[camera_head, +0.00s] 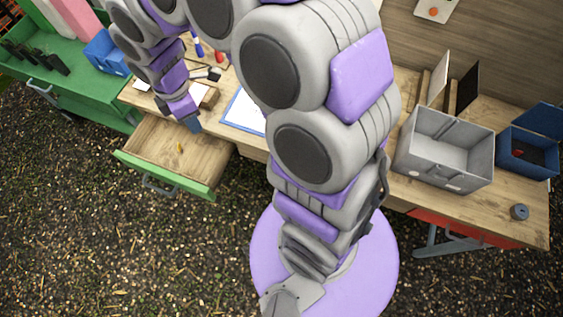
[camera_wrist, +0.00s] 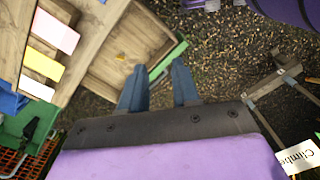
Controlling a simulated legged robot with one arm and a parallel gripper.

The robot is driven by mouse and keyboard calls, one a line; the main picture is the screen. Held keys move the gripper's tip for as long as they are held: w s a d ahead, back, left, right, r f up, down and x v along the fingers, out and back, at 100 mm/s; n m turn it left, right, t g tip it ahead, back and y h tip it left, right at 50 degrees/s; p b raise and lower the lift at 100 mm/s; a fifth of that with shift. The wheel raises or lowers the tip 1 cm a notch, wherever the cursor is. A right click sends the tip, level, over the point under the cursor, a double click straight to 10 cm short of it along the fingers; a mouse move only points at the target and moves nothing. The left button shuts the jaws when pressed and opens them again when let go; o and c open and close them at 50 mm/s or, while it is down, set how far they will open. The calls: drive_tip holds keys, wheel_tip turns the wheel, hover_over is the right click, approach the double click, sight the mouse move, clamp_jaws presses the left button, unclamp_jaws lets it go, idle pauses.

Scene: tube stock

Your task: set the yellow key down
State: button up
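The small yellow key (camera_head: 180,148) lies on the bare wooden floor of the open drawer (camera_head: 150,160). It also shows as a small yellow spot in the wrist view (camera_wrist: 120,57). My gripper (camera_head: 193,124) is over the back right part of the drawer in the head view, apart from the key. In the wrist view my gripper (camera_wrist: 157,82) has its two blue fingers spread with nothing between them. The key is beyond the left finger there.
The drawer has a green front (camera_head: 165,174). The wooden desktop above it holds a blue-edged sheet (camera_head: 243,112) and pens. A grey bin (camera_head: 445,150) and a blue box (camera_head: 527,150) stand at right. A green workbench (camera_head: 75,85) is at left.

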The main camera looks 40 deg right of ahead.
drive_tip(key=s+d+r+m, duration=0.2)
drive_tip(key=s+m, duration=0.3)
drive_tip(key=s, duration=0.3)
drive_tip(key=s+d+r+m+g, duration=0.1)
drive_tip(key=s+d+r+m, duration=0.1)
drive_tip(key=s+m, duration=0.4)
drive_tip(key=s+d+r+m, duration=0.3)
drive_tip(key=s+m, duration=0.3)
drive_tip(key=s, duration=0.5)
drive_tip(key=shift+d, duration=0.85)
drive_tip(key=shift+c, duration=0.4)
